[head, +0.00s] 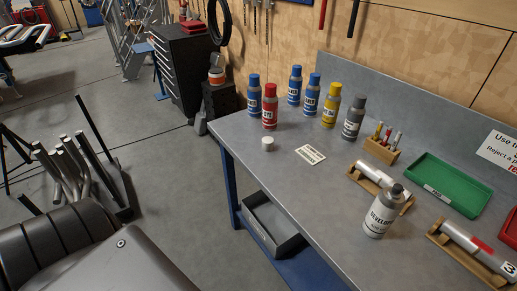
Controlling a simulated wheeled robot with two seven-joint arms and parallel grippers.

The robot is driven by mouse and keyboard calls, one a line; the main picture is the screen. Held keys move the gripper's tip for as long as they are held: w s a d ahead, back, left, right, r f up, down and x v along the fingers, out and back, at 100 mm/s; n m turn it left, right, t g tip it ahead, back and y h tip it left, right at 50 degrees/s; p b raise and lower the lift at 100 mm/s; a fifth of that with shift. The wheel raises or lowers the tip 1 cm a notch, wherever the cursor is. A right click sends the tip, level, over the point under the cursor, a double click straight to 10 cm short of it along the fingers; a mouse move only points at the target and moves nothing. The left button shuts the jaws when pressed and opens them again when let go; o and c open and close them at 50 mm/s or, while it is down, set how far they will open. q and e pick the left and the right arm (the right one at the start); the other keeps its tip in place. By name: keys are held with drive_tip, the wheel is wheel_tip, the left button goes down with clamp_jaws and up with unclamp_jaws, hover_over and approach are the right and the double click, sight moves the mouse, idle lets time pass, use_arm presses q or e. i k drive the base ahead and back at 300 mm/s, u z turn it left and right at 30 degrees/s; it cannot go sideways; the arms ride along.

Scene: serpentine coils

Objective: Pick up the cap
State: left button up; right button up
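A small pale grey-white cap (268,144) stands on the grey workbench (270,174) near its left edge, in front of the red spray can. A white can labelled as developer (380,214) stands upright nearer the front right, with its dark nozzle top uncovered. Neither of my grippers is in view.
Blue, red (270,108), yellow (331,106) and grey (354,118) cans stand behind the cap. A white card (310,154) lies right of it. Metal tubes on wooden cradles (471,246), a marker holder (381,151) and a green tray (453,190) occupy the right.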

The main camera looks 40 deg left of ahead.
sight(267, 141)
drive_tip(key=z, duration=0.05)
drive_tip(key=k, duration=1.2)
drive_tip(key=u, duration=0.45)
drive_tip(key=i, duration=0.4)
drive_tip(key=u, duration=0.85)
drive_tip(key=i, duration=0.75)
drive_tip(key=z, duration=0.65)
drive_tip(key=i, duration=0.55)
drive_tip(key=z, duration=0.55)
